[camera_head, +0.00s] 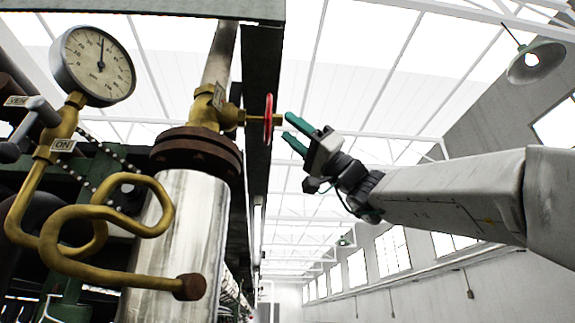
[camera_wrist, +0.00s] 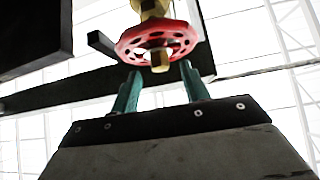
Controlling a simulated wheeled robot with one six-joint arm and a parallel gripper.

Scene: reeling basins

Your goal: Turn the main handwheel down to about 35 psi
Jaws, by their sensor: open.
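The red main handwheel (camera_head: 269,119) is seen edge-on in the head view, on a brass valve (camera_head: 210,107) at the top of the pipe. In the wrist view the handwheel (camera_wrist: 185,47) shows as a red perforated disc with a brass nut at its centre. My gripper (camera_head: 286,127) is open, its two teal fingers pointing at the wheel from the right. In the wrist view the fingers of my gripper (camera_wrist: 158,72) stand apart below the wheel's rim. I cannot tell whether they touch it. The round pressure gauge (camera_head: 95,66) has its needle near the top; its numbers are too small to read.
A coiled brass tube (camera_head: 110,205) runs below the gauge. A dark upright beam (camera_head: 258,90) stands behind the handwheel. A lamp (camera_head: 537,62) hangs far right. Open air surrounds my arm.

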